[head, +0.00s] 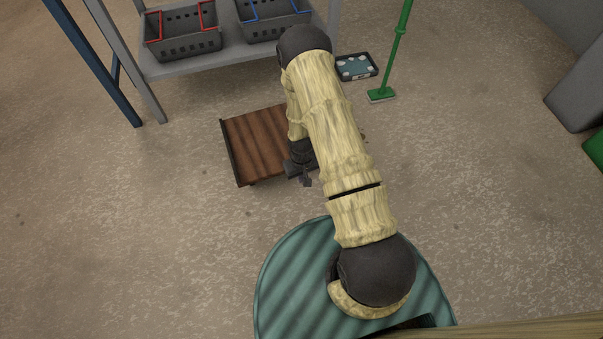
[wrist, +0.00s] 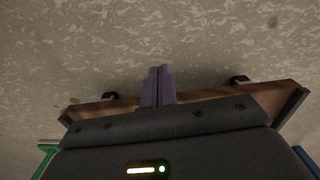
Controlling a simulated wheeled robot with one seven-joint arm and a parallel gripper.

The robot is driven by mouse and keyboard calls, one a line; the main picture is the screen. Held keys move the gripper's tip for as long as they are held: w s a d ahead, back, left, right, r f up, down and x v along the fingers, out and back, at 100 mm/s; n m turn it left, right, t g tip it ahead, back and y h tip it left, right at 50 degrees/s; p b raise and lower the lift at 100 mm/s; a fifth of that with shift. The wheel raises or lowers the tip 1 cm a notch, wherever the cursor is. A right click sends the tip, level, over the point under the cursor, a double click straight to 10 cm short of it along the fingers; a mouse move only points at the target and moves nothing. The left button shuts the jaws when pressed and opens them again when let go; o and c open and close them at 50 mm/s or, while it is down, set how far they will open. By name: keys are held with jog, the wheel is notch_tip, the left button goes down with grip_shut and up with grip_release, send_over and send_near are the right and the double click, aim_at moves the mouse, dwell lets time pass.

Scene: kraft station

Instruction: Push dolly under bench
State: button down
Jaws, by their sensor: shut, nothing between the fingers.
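The dolly (head: 258,140), a low brown wooden platform with a raised dark lip on its left side, stands on the floor in front of the bench, partly hidden by my arm in the head view. The bench (head: 235,52) is a grey shelf on legs at the top; the dolly is apart from it. My gripper (head: 306,182) is low, at the dolly's near edge, with its fingers shut and empty. In the wrist view the shut fingers (wrist: 157,86) overlap the dolly's edge (wrist: 205,95), with black casters on both sides. I cannot tell whether they touch it.
Two grey baskets with red (head: 182,36) and blue (head: 272,18) handles sit on the bench. A blue post (head: 97,70) stands left of it. A dark tray (head: 357,67) and a green mop (head: 382,95) are on the floor to the right. Floor on the left is clear.

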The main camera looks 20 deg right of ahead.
notch_tip(320, 180, down, 3)
jog(key=shift+f+b, duration=0.1)
jog(key=shift+b, duration=0.7)
jog(key=w, duration=0.1)
jog(key=w+b, duration=0.2)
jog(key=shift+w+a+r, duration=0.15)
jog(key=shift+a+r, duration=0.1)
jog(key=shift+w+r, duration=0.2)
jog(key=shift+w, duration=0.15)
